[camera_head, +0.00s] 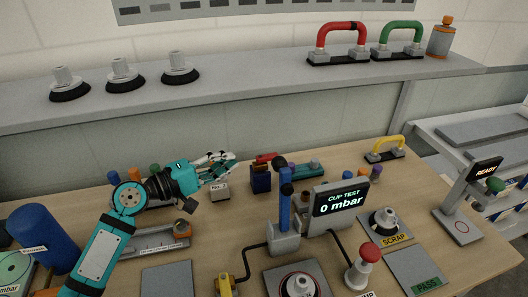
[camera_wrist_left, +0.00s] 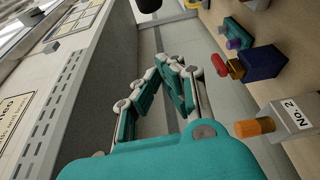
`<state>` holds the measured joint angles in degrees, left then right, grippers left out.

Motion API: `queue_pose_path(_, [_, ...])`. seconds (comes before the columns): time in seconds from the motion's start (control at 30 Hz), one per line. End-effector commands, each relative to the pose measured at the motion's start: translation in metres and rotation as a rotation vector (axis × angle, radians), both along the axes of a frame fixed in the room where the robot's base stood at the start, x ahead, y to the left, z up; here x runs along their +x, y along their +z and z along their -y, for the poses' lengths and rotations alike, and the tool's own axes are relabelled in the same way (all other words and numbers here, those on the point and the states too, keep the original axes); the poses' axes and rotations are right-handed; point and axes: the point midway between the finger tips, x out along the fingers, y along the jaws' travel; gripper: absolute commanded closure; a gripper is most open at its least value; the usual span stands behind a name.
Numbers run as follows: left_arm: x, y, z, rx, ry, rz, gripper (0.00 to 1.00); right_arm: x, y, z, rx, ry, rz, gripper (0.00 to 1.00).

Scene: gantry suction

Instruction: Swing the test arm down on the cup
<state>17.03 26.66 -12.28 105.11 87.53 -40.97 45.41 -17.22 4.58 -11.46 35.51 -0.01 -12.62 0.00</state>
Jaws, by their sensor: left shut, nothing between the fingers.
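The test arm (camera_head: 285,212) is a blue lever with a dark knob on top, standing upright on a grey base beside the display. The display (camera_head: 341,200) reads "CUP TEST 0 mbar". The suction cup (camera_head: 300,286) sits on a grey plate with a red ring in front of the arm, partly cut off by the picture's bottom edge. My left gripper (camera_head: 230,161) is shut and empty, left of the test arm's knob and apart from it. Its closed fingers (camera_wrist_left: 170,62) also show in the left wrist view, where a dark rounded end (camera_wrist_left: 148,5) shows at the top edge.
A red-topped button (camera_head: 368,258) stands right of the cup, near the SCRAP tray (camera_head: 397,239) and PASS tray (camera_head: 424,286). A dark blue block (camera_head: 261,180) is close to my left gripper. Several cups and handles stand on the back shelf (camera_head: 240,80).

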Motion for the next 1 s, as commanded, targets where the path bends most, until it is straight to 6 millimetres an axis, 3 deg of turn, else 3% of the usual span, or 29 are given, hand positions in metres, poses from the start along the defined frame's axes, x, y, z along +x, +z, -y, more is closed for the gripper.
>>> queue_pose_path(0.27, [0.011, 0.003, 0.014, -0.002, 0.000, 0.000, 1.00, 0.000, 0.009, 0.000, 0.000, 0.000, 0.001, 0.46])
queue_pose_path(0.67, [0.063, 0.002, 0.080, -0.003, -0.001, 0.000, 1.00, 0.000, 0.038, 0.000, 0.000, 0.000, 0.001, 0.46])
queue_pose_path(0.8, [0.041, 0.003, 0.086, 0.000, 0.000, -0.003, 1.00, 0.000, 0.056, -0.001, 0.001, -0.001, 0.001, 0.46])
queue_pose_path(1.0, [0.026, 0.002, 0.091, 0.001, 0.000, -0.001, 1.00, 0.001, 0.065, -0.001, 0.001, -0.001, 0.002, 0.46])
